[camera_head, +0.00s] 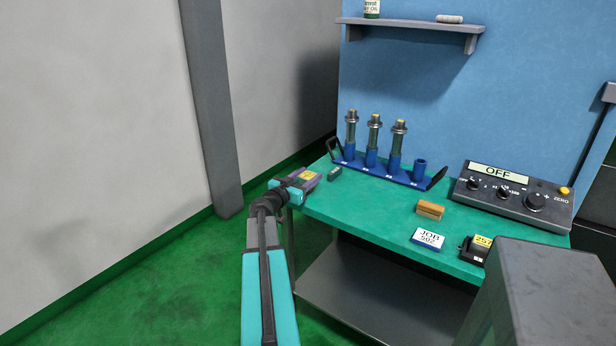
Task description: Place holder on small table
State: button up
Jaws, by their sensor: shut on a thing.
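My gripper (314,175) is at the left end of a green-topped table (375,205), its fingers pointing right. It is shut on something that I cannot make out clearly. A small dark piece (334,174) shows right at the fingertips; whether it is held or lies on the table is unclear. A blue rack (378,168) with dark end handles stands at the back of the table. Three upright metal holders with yellow tops, the left (351,128), middle (374,132) and right (398,136), sit in its sockets. The rightmost socket (419,168) is empty.
A control box (512,197) reading OFF stands at the table's right. In front are a brown block (430,210), a JOB 502 sign (428,238) and a black device (473,250) marked 257. A grey block (550,290) fills the lower right. A shelf (410,25) hangs above.

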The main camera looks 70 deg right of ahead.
jog(key=o, duration=1.6)
jog(key=shift+c, duration=0.2)
jog(key=shift+r, duration=0.1)
jog(key=shift+a, duration=0.3)
jog(key=b+v, duration=0.2)
jog(key=v, duration=0.9)
jog(key=shift+a, duration=0.25)
jog(key=shift+w, duration=0.1)
